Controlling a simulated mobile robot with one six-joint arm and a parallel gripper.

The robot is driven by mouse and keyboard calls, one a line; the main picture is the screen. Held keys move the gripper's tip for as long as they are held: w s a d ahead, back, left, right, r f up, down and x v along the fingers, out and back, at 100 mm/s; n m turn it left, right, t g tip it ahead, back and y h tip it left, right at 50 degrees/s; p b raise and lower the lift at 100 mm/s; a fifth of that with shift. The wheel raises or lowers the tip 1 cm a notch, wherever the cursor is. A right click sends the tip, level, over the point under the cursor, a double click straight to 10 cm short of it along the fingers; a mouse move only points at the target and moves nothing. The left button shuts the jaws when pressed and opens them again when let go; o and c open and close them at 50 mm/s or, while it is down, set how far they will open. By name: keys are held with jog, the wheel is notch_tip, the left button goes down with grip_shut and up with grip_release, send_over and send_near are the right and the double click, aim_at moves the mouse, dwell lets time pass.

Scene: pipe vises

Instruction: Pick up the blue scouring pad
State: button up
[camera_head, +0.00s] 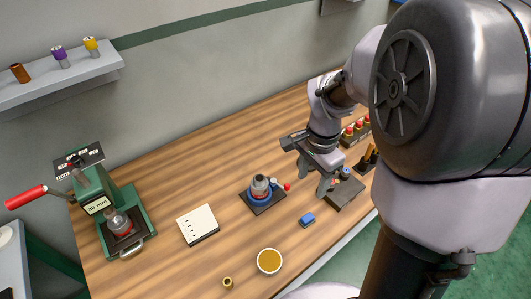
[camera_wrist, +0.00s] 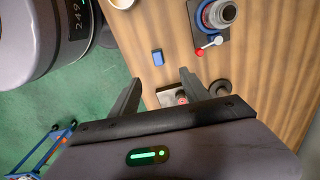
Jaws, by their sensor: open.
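The blue scouring pad (camera_head: 307,220) lies on the wooden table near its front edge, in front of the dark vise with a blue ring. In the wrist view the small blue pad (camera_wrist: 157,57) lies beyond my fingertips, roughly in line with the gap between them. My gripper (camera_head: 314,180) is open and empty, behind and slightly right of the pad in the head view. In the wrist view my two fingers (camera_wrist: 159,80) are spread apart, with the pad clear of both.
A vise with a blue ring (camera_head: 260,193) and red-tipped handle stands left of my gripper. A dark grey block (camera_head: 345,195) sits beside my fingers. A bowl (camera_head: 269,261) is at front left, a white notepad (camera_head: 198,224) farther left, and a green press (camera_head: 125,220) at far left.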

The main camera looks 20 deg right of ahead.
notch_tip(320, 180, down, 3)
jog(key=d+b, duration=0.1)
jog(key=b, duration=0.4)
send_over(308, 217)
notch_tip(308, 217, down, 9)
jog(key=shift+w+r, duration=0.1)
notch_tip(308, 217, down, 6)
jog(key=b, duration=0.3)
jog(key=shift+r, duration=0.2)
grip_shut()
